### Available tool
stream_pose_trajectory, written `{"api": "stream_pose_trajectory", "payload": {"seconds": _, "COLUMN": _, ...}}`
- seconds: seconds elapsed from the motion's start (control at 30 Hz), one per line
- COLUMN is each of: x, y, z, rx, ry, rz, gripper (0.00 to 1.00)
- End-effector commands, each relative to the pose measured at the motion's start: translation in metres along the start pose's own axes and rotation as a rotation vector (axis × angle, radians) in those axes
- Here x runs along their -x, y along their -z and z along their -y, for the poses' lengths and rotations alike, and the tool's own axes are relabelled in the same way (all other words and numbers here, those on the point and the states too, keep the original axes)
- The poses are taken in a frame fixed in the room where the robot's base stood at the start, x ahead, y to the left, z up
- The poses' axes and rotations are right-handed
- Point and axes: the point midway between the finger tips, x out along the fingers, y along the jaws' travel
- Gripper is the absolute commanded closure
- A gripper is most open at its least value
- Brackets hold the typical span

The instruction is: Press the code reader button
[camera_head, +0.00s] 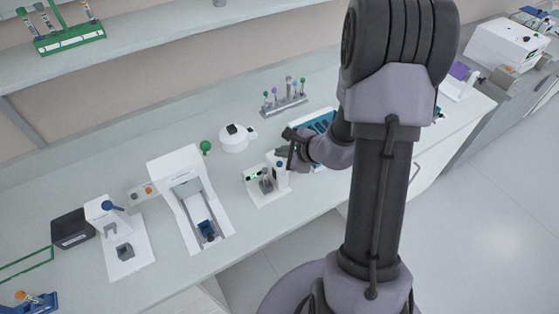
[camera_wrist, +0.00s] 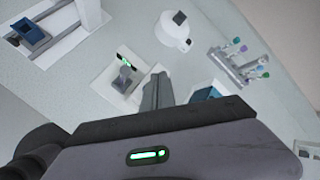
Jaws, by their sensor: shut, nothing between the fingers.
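A small white device (camera_head: 267,193), which looks like the code reader, stands on the bench with a green light, a grey holder in the middle and an upright post on its right side. It also shows in the wrist view (camera_wrist: 106,87). A small dark spot on the post may be its button, but I cannot tell for sure. My gripper (camera_head: 285,157) is shut and empty, just above and behind the post. In the wrist view its closed fingers (camera_wrist: 157,91) cover the right side of the device. I cannot tell whether they touch it.
A round white device (camera_head: 235,142) stands behind. A tube rack (camera_head: 284,103) is at the back. A taller white machine (camera_head: 176,170) stands to the left, with another white device (camera_head: 133,255) beyond it. A blue rack (camera_head: 318,125) is close behind my gripper.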

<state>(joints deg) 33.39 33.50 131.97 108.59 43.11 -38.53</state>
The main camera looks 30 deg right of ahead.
Motion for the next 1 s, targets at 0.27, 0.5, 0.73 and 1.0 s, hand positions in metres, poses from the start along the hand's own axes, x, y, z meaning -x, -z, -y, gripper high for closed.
{"api": "stream_pose_trajectory", "payload": {"seconds": 0.27, "x": 0.022, "y": -0.016, "z": 0.016, "rx": 0.0, "ry": 0.001, "rz": 0.001, "gripper": 1.0}}
{"api": "stream_pose_trajectory", "payload": {"seconds": 0.5, "x": 0.024, "y": -0.017, "z": 0.017, "rx": 0.0, "ry": 0.0, "rz": 0.0, "gripper": 1.0}}
{"api": "stream_pose_trajectory", "payload": {"seconds": 0.73, "x": 0.023, "y": -0.017, "z": 0.017, "rx": 0.0, "ry": 0.0, "rz": 0.0, "gripper": 1.0}}
{"api": "stream_pose_trajectory", "payload": {"seconds": 1.0, "x": 0.023, "y": -0.017, "z": 0.017, "rx": 0.0, "ry": 0.0, "rz": 0.0, "gripper": 1.0}}
